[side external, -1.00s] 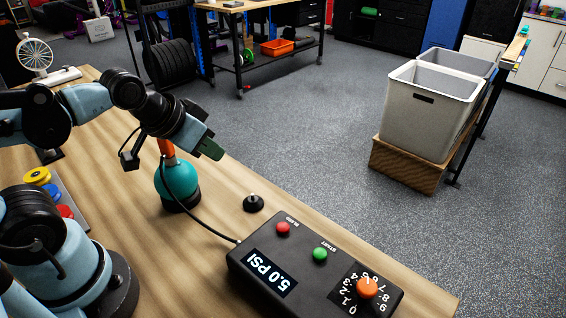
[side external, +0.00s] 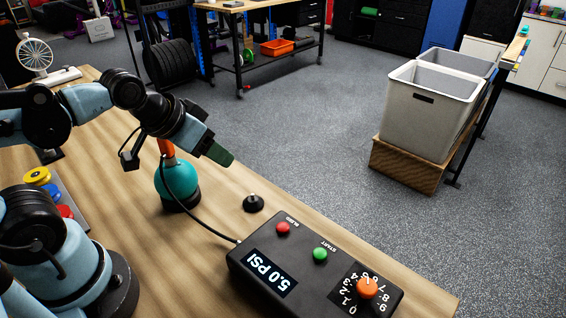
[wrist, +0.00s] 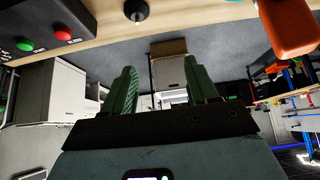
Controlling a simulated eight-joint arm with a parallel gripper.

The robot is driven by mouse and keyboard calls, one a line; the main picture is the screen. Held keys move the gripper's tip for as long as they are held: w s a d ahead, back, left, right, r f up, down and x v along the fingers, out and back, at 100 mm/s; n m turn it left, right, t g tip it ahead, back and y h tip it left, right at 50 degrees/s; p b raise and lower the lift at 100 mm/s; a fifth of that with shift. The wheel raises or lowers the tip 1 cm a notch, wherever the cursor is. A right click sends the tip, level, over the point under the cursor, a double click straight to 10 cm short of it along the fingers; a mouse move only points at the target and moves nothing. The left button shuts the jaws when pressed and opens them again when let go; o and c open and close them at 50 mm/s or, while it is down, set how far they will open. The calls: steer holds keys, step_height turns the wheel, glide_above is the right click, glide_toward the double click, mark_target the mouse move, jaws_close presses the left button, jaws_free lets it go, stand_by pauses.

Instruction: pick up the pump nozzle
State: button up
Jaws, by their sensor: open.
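The pump nozzle, as far as I can tell, is the orange piece (side external: 166,147) with a black hose, standing on top of a teal round body (side external: 177,180) on the wooden bench. My gripper (side external: 220,155) is above and to the right of it in the side view, its green fingers tilted down to the right and apart from it. In the wrist view my gripper (wrist: 160,68) has its two green fingers spread with nothing between them. There the orange piece (wrist: 288,28) is at the upper right, outside the fingers. My wrist partly hides its top in the side view.
A black control box (side external: 315,268) reading 5.0 PSI, with red and green buttons and an orange dial, sits at the bench front. A small black knobbed stand (side external: 253,203) is between box and teal body. Colored discs (side external: 52,190) lie left. White bins (side external: 425,110) stand beyond.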

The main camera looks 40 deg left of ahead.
step_height(320, 180, up, 14)
steer(key=a, duration=0.1)
steer(key=n+g, duration=0.6)
steer(key=g, duration=0.1)
glide_above(167, 150)
steer(key=a, duration=0.1)
steer(key=f, duration=0.4)
steer(key=shift+w+a, duration=0.2)
steer(key=shift+w, duration=0.05)
steer(key=shift+f, duration=6.55)
jaws_close()
